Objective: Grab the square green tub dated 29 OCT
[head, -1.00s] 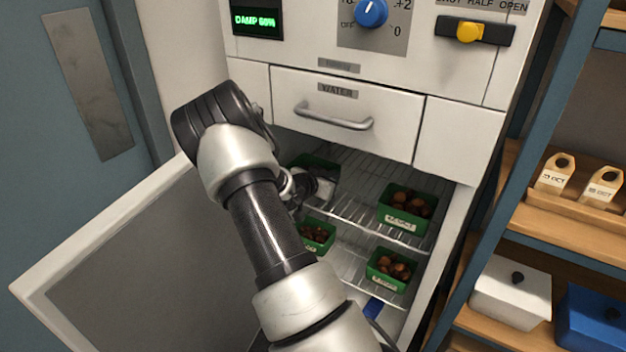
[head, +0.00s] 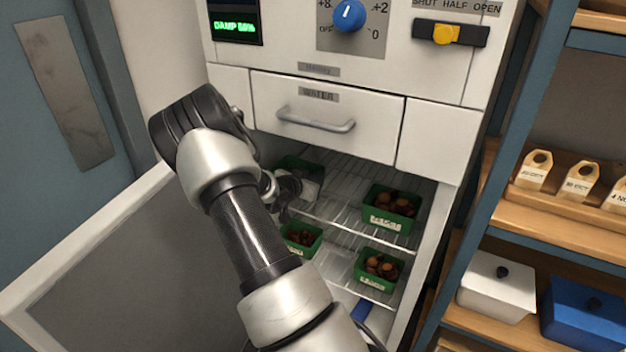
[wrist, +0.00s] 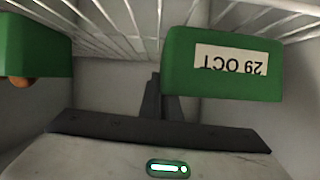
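A green tub (wrist: 222,65) with a pale label reading 29 OCT shows upside down in the upper right of the wrist view. My gripper (wrist: 165,98) has its dark fingers close together at the middle, beside and partly behind that tub's edge, with nothing seen between them. In the head view my gripper (head: 286,190) is inside the open cabinet at the upper shelf, in front of a partly hidden green tub (head: 290,163). The labels in the head view are too blurred to read, so I cannot tell which tub there is dated 29 OCT.
Other green tubs of chestnuts stand at the upper right (head: 390,224), lower left (head: 300,249) and lower right (head: 375,281) on wire shelves. Another tub (wrist: 35,45) is left in the wrist view. The open door (head: 110,255) is left; the WATER drawer (head: 325,140) is above.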

